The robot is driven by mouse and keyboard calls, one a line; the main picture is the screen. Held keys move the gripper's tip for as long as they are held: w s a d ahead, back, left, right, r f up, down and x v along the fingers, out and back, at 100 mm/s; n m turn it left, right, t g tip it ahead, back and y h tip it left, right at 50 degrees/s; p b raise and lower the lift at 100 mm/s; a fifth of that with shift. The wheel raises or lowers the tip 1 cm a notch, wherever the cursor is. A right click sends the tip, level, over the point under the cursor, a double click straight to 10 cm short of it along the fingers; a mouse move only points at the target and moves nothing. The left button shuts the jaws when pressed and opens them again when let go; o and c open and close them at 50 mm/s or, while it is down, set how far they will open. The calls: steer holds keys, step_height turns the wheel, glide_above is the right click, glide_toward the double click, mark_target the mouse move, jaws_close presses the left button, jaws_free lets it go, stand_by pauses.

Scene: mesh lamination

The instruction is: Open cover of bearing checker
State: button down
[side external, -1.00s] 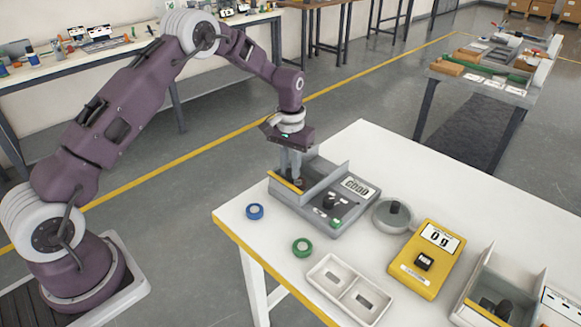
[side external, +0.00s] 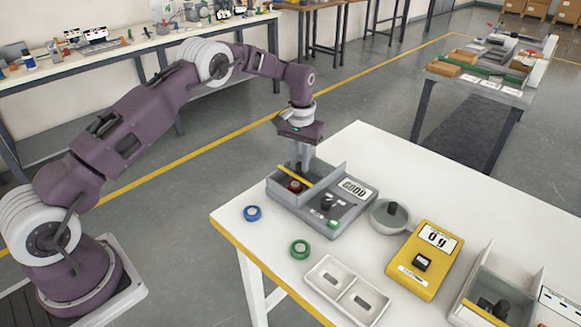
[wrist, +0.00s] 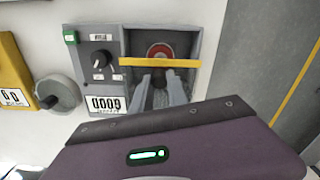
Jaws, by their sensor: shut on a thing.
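The bearing checker (side external: 322,218) is a grey box with a display and a dark knob, at the table's far left corner. Its cover, with a yellow front edge (side external: 290,174), is partly drawn back from the compartment. A red ring (side external: 297,186) shows in the uncovered part; it also shows beyond the yellow edge in the wrist view (wrist: 160,49). My gripper (side external: 300,169) reaches down into the compartment behind the yellow edge. In the wrist view its fingers (wrist: 160,78) are shut on a dark handle of the cover, mostly hidden between them.
A blue ring (side external: 253,213) and a green ring (side external: 300,249) lie on the white table (side external: 400,165). A white two-part tray (side external: 347,291), a yellow scale (side external: 425,260), a round grey lidded piece (side external: 389,219) and another grey box (side external: 510,283) stand nearby.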

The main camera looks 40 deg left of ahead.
steer(key=shift+w, duration=1)
steer(key=c, duration=1.3)
jaws_free()
step_height(320, 180, up, 7)
steer(key=shift+r, duration=0.1)
